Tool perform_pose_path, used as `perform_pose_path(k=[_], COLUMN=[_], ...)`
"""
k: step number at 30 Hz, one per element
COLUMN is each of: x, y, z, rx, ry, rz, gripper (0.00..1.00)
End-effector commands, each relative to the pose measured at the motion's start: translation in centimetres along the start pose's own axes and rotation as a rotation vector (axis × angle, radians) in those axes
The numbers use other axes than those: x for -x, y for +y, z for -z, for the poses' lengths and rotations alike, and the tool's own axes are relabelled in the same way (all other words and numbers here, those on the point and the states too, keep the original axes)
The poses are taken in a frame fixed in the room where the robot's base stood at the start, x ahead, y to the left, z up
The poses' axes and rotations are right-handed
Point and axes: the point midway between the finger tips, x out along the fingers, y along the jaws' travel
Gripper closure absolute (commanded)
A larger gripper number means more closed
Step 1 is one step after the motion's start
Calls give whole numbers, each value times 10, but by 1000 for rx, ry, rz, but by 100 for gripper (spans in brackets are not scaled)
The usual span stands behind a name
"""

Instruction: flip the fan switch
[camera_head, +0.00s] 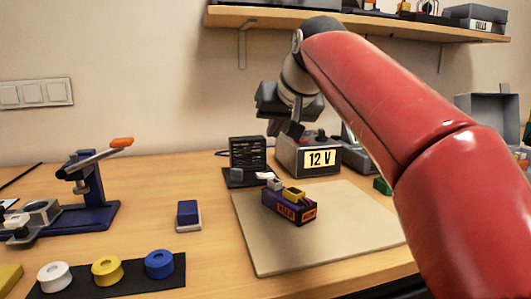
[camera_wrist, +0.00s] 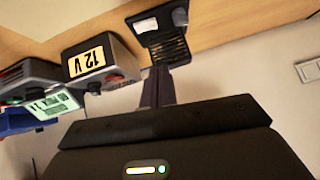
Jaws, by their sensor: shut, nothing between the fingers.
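The black fan (camera_head: 248,152) stands upright on a dark base at the back of the table, left of the 12 V supply. A small grey block (camera_head: 237,174), possibly the switch, sits on the front of its base; I cannot tell its position. In the wrist view, which is upside down, the fan (camera_wrist: 171,47) is just beyond my fingers, and a grey block (camera_wrist: 180,17) and a white patch show on its base. My gripper (camera_head: 277,130) is shut and empty, pointing down above and slightly right of the fan. It also shows in the wrist view (camera_wrist: 157,82).
The 12 V supply (camera_head: 308,154) stands close on the right. A purple servo (camera_head: 289,206) with connectors lies on the beige mat (camera_head: 330,240). A blue block (camera_head: 188,214), wire spools (camera_head: 107,269) and a blue stand (camera_head: 90,195) are left. A shelf (camera_head: 280,18) hangs above.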

Motion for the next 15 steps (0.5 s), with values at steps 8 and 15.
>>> perform_pose_path(k=[8, 15], x=[-50, -100], y=[0, 0], z=[-2, -1], rx=[0, 1], ry=[-6, -5], rz=[1, 2], gripper=[100, 100])
